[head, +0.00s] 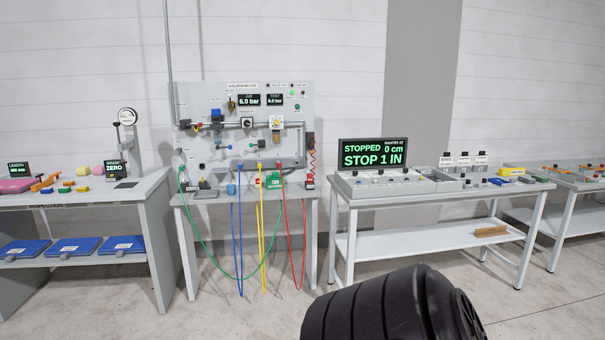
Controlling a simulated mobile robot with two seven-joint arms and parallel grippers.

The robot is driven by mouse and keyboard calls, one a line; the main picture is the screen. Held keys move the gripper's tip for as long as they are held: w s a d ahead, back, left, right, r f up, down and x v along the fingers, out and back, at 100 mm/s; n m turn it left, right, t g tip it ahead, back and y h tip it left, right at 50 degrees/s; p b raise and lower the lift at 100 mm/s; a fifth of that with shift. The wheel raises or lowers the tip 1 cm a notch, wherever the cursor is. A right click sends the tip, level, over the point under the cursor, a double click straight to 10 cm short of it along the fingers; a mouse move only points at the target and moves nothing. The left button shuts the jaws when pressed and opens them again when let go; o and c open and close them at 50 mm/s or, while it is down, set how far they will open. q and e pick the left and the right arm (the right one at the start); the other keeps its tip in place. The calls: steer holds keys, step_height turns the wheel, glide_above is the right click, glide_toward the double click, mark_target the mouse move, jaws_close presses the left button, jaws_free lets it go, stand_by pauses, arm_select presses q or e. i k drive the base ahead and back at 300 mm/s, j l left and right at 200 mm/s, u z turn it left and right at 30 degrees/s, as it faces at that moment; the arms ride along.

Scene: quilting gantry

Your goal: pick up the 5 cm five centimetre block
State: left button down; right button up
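No block can be picked out for certain as the 5 cm one, because the labels are too small to read. On the gantry table (400,211), a yellow block (510,171) lies at the right end. Small blue pieces (498,181) lie in front of it. A brown wooden piece (490,231) with a small label lies on that table's lower shelf. A black ribbed part of my own arm shows at the bottom centre, well in front of the tables. Neither of my grippers is in view.
A display (372,153) on the gantry table reads "STOPPED 0 cm, STOP 1 IN". A panel (245,130) with dangling coloured hoses stands left of it. The left bench (140,196) carries several coloured pieces. Another table (572,184) stands far right. The visible floor in front is mostly clear.

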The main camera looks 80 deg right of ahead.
mark_target(468, 185)
steer(key=z, duration=0.45)
steer(key=i+z, duration=0.1)
steer(key=z, duration=0.85)
steer(key=i+j+z, duration=0.1)
steer(key=z, duration=0.85)
steer(key=j+z, duration=0.1)
steer(key=z, duration=0.85)
steer(key=j+z, duration=0.15)
steer(key=z, duration=0.3)
steer(key=i, duration=2.8)
steer(key=i+l+u, duration=0.15)
steer(key=i, duration=0.25)
steer(key=i+l+u, duration=0.15)
steer(key=i, duration=0.2)
steer(key=i+l+u, duration=0.15)
steer(key=i, duration=0.25)
